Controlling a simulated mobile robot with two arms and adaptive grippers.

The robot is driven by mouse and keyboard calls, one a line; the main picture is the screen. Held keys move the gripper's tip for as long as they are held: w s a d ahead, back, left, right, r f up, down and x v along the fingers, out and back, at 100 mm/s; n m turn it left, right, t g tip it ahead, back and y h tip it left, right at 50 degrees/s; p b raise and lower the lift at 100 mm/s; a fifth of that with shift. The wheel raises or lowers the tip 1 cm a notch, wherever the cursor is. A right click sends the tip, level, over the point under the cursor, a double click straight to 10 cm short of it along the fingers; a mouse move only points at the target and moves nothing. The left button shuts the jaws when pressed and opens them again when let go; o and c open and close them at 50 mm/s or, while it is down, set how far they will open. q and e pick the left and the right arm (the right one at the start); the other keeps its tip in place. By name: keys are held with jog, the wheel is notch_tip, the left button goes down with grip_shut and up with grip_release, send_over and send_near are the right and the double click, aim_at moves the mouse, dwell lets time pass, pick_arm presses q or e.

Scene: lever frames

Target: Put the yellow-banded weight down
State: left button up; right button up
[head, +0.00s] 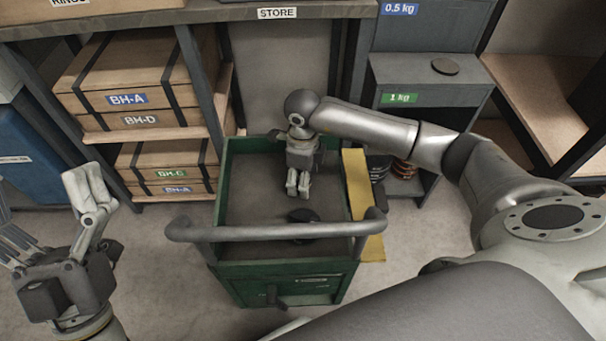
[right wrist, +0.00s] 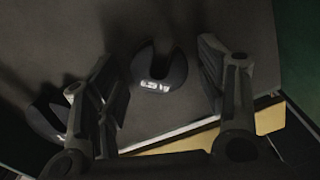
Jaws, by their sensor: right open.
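A dark, slotted round weight (head: 302,215) lies on the grey top of the green cart (head: 228,190). In the right wrist view this weight (right wrist: 158,70) shows a small white label; I cannot make out a yellow band. My right gripper (head: 298,186) is open over the cart top, just behind the weight in the head view. In the wrist view the weight lies between the spread fingers, apart from both. A second dark rounded thing (right wrist: 45,118) is partly hidden by the left-hand finger. My left gripper (head: 48,215) is open and empty, left of the cart.
The cart's grey handle (head: 270,233) crosses its front. A yellow board (head: 358,185) runs along its right side. Orange-banded discs (head: 404,168) sit low in the rack. A dark disc (head: 445,66) lies on the 1 kg unit. Wooden boxes (head: 140,80) fill the left shelves.

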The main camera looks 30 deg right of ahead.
jog(key=shift+r, duration=0.1)
jog(key=shift+r, duration=0.15)
notch_tip(320, 180, up, 5)
jog(key=shift+f+p, duration=0.1)
jog(key=shift+p, duration=0.95)
pick_arm(q)
jog(key=w+f+g+y+p, duration=0.2)
jog(key=w+f+g+y, duration=0.2)
jog(key=f+g, duration=0.6)
jog(key=shift+w+a+f, duration=0.25)
jog(key=shift+w+f, duration=0.9)
jog(key=shift+f, duration=1.5)
pick_arm(e)
notch_tip(320, 180, up, 7)
